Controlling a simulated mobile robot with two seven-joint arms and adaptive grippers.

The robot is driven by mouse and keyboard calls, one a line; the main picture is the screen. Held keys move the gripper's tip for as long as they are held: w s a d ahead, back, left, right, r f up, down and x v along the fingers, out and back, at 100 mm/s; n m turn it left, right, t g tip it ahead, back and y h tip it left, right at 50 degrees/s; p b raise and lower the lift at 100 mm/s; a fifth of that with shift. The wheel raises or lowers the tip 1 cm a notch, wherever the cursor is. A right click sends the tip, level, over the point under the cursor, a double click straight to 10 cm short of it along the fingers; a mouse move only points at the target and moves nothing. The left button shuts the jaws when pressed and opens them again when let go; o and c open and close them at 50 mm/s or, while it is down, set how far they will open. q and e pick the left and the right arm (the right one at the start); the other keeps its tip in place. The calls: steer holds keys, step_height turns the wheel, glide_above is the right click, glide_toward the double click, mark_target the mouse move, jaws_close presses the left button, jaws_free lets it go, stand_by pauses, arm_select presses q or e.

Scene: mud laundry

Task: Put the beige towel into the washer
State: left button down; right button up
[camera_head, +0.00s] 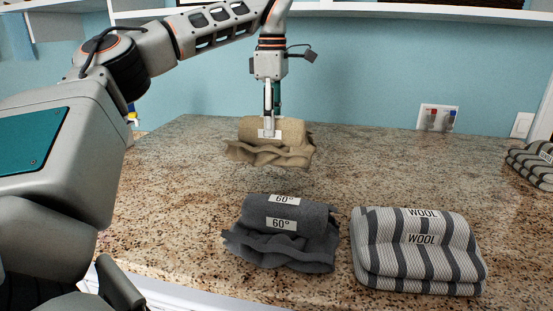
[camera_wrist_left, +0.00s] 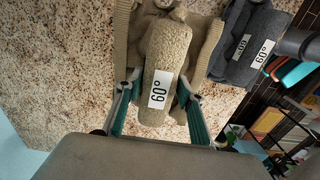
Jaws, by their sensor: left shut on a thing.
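The beige towel (camera_head: 270,153) hangs just above or at the granite counter, toward its back left, with a white label on it. My left gripper (camera_head: 270,128) points straight down and is shut on the towel's rolled top. In the left wrist view the beige towel (camera_wrist_left: 170,60) sits between the teal fingers of my left gripper (camera_wrist_left: 158,108), its 60° label facing up. I cannot tell for sure whether the towel touches the counter. The washer is not in view. My right gripper is not in view.
A dark grey towel (camera_head: 285,235) labelled 60° and a striped towel (camera_head: 418,250) labelled WOOL lie at the front of the counter (camera_head: 390,175). Another striped towel (camera_head: 535,165) lies at the far right. The counter's middle right is clear. A wall with outlets (camera_head: 437,118) stands behind.

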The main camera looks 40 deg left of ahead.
arm_select(q)
step_height(320, 180, down, 10)
steer(key=shift+r, duration=0.25)
steer(key=shift+f, duration=0.1)
steer(key=c, duration=1.3)
jaws_free()
